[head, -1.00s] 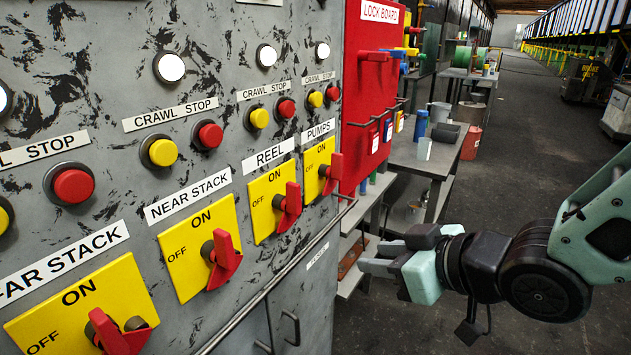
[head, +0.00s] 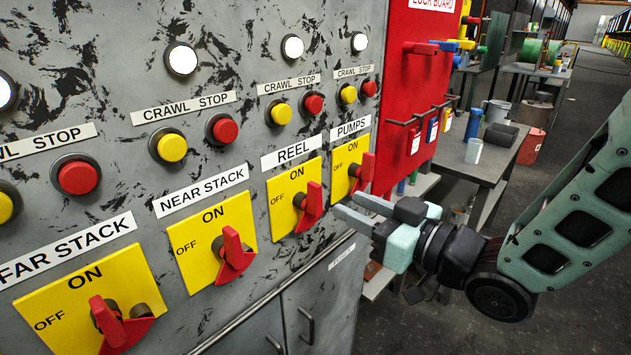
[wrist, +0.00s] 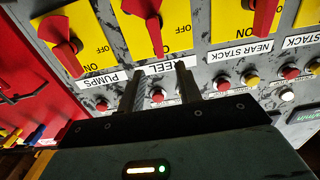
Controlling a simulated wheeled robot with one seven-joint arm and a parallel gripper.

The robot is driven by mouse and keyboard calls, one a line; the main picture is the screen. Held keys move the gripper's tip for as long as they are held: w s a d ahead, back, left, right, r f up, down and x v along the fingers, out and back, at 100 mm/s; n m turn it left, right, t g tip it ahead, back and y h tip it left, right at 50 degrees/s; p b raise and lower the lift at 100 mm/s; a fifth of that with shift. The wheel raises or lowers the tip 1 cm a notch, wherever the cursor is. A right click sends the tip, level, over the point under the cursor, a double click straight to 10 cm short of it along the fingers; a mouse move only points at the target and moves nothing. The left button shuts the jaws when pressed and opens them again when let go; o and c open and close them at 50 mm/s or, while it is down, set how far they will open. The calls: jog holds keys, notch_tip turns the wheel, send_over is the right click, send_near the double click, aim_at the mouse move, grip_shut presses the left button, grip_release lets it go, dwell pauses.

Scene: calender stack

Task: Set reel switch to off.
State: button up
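The reel switch is a red handle (head: 309,207) on a yellow plate (head: 284,195) marked ON and OFF, under the REEL label. Its handle stands nearly upright, toward ON. In the wrist view the reel handle (wrist: 151,22) shows upside down, above the fingers. My gripper (head: 352,212) is in front of the panel, just right of and slightly below the reel handle, near the pumps switch (head: 363,173). In the wrist view my gripper (wrist: 160,82) has its two fingers apart with nothing between them. I see no contact with the reel handle.
The near stack switch (head: 232,252) and far stack switch (head: 112,325) are to the left. Red and yellow crawl stop buttons (head: 312,104) sit above. A red lock board (head: 412,105) stands right of the panel, with a grey table (head: 485,165) beyond. A rail runs below the switches.

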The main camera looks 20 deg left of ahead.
aim_at(320, 190)
jog(key=p+x, duration=0.1)
jog(key=x, duration=0.8)
jog(key=shift+w+a+p, duration=0.1)
jog(key=shift+p, duration=0.3)
jog(key=shift+c, duration=0.2)
grip_shut()
